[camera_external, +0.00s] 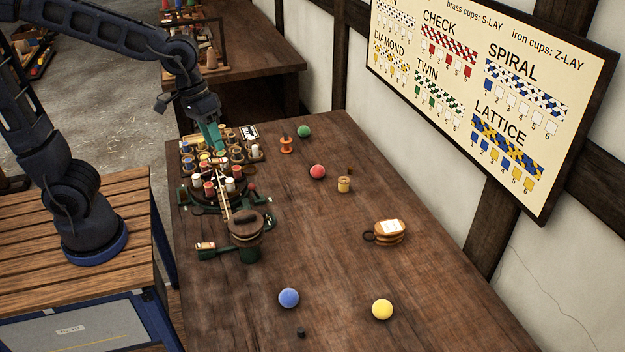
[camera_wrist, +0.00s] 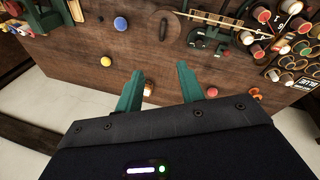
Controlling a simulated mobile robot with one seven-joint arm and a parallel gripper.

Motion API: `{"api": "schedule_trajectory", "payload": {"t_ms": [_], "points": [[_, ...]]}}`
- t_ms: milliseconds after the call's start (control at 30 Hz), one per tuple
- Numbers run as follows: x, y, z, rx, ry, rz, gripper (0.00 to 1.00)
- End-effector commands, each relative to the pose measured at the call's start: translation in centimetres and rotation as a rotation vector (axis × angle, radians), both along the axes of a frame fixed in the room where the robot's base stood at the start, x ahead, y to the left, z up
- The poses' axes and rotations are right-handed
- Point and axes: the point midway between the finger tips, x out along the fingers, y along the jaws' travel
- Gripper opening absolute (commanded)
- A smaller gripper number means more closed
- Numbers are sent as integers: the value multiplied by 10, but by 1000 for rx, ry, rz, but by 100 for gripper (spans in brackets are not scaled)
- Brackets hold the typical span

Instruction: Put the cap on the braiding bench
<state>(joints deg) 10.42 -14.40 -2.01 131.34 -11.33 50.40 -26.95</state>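The braiding bench (camera_external: 206,208) is a dark green stand with several coloured bobbins at the left edge of the wooden table. A round brown lid-like piece with a dark handle (camera_external: 244,221) sits at its near end and also shows in the wrist view (camera_wrist: 164,26). A small black piece (camera_external: 300,332) lies at the table's near end. I cannot tell for certain which of these is the cap. My gripper (camera_external: 212,146) is above the bobbins at the bench's far end. In the wrist view its teal fingers (camera_wrist: 160,72) are apart with nothing held between them.
Blue (camera_external: 289,298), yellow (camera_external: 382,309), red (camera_external: 317,172) and green (camera_external: 304,132) balls lie on the table. A coil of rope with a label (camera_external: 389,232), a tan spool (camera_external: 344,185) and an orange spool (camera_external: 287,146) stand there too. The table's near middle is mostly clear.

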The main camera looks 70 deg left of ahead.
Motion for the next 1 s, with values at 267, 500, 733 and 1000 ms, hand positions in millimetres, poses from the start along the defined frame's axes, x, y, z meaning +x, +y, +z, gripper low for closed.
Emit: {"api": "schedule_trajectory", "payload": {"t_ms": [267,500,733,1000], "points": [[-65,58,23,99,-115,-124,38],[-121,97,28,200,-194,-226,38],[-157,118,25,273,-232,-292,38],[-165,122,23,291,-239,-310,38]]}}
